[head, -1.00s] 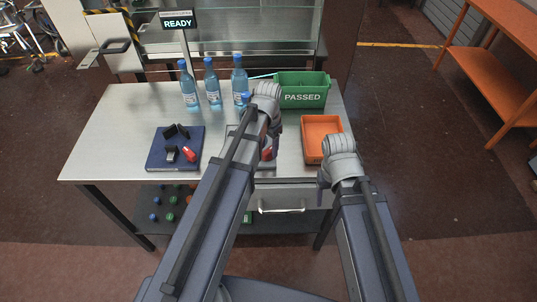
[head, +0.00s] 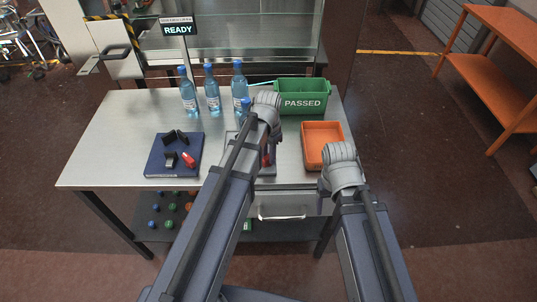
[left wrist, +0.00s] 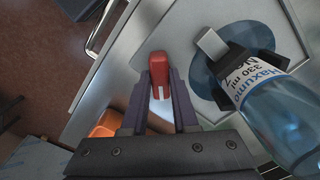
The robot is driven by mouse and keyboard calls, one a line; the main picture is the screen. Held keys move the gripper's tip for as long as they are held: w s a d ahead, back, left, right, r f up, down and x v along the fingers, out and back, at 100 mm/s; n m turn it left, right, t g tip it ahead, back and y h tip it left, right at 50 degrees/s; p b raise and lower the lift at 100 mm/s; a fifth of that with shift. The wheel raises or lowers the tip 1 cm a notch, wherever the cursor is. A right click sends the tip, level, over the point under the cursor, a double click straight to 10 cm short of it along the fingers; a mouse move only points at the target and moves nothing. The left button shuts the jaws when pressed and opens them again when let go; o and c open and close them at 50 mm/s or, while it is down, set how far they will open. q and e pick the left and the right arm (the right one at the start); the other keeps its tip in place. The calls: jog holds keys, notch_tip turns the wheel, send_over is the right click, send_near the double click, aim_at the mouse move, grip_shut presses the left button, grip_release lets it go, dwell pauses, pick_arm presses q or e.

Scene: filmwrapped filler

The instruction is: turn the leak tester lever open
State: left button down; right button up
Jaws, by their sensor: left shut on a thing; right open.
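The leak tester (left wrist: 212,100) is a pale plate on the table; in the head view my left arm hides most of it. Its red lever (left wrist: 158,77) has a white mark and shows in the left wrist view. My left gripper (left wrist: 162,82) is shut on the lever, one finger on each side. A blue labelled bottle (left wrist: 285,112) is in a black holder on the tester, right of the lever in that view. My right gripper (head: 323,186) is at the table's front edge, below the orange tray, largely hidden by its own wrist.
Three blue bottles (head: 212,90) stand at the back. A green PASSED bin (head: 303,97) and an orange tray (head: 312,165) are on the right. A dark blue mat (head: 153,165) with small black and red parts lies on the left. A READY sign (head: 177,30) stands behind.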

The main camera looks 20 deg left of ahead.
pick_arm(q)
jog(key=shift+n, duration=0.3)
jog(key=n, duration=1.3)
jog(key=shift+n, duration=2.1)
jog(key=c, duration=0.7)
grip_release()
